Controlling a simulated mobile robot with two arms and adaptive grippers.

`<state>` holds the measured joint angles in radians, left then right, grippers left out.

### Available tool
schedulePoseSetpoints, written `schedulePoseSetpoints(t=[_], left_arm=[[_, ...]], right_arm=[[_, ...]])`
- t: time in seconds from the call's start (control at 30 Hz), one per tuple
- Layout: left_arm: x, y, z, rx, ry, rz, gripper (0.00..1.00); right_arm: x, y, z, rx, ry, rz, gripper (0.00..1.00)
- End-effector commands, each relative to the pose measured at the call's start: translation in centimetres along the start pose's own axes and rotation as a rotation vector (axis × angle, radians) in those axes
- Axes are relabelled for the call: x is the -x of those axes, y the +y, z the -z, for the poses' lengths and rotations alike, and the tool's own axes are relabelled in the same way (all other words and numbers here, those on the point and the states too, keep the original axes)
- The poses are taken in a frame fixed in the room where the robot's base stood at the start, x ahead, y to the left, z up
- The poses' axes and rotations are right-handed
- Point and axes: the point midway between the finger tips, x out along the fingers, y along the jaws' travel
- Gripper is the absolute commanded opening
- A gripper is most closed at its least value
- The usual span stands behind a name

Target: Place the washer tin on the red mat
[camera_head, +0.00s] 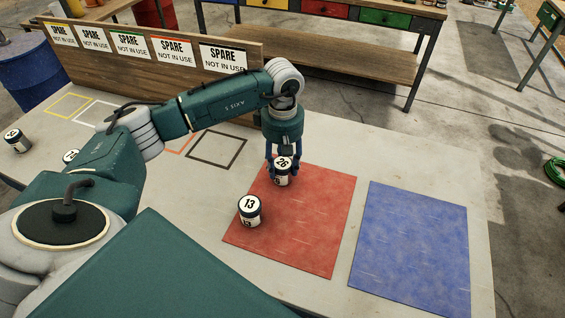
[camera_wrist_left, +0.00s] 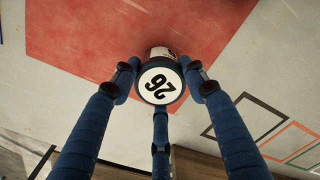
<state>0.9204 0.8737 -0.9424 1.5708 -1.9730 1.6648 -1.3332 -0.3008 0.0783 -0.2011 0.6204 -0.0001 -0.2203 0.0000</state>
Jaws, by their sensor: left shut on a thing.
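A small dark tin with a white lid marked 26 (camera_head: 281,178) is held in my left gripper (camera_head: 283,168), at the far left part of the red mat (camera_head: 315,215). In the left wrist view the blue fingers close around tin 26 (camera_wrist_left: 159,84), with the red mat (camera_wrist_left: 90,40) behind it. I cannot tell whether its base touches the mat. A second tin marked 13 (camera_head: 249,211) stands upright on the mat's near left part. Which tin holds washers cannot be read. My right gripper is not in view.
A blue mat (camera_head: 415,250) lies to the right of the red one. More tins stand at the left, one (camera_head: 17,141) in the open and one (camera_head: 71,156) partly behind my arm. A wooden board (camera_head: 150,60) with SPARE signs stands behind coloured outlines on the table.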

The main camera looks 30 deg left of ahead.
Motion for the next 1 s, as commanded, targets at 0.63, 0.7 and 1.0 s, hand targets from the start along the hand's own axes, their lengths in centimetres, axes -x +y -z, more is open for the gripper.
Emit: schedulePoseSetpoints(t=[0.63,0.7,1.0], left_arm=[[0.5,0.1,0.0,0.0,0.0,-0.002,0.62],[1.4,0.1,0.1,0.0,0.001,-0.004,0.62],[7.8,0.2,0.0,-0.001,0.001,-0.006,0.62]], right_arm=[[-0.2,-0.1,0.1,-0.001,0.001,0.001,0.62],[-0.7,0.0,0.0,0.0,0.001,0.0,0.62],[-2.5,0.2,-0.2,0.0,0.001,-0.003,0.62]])
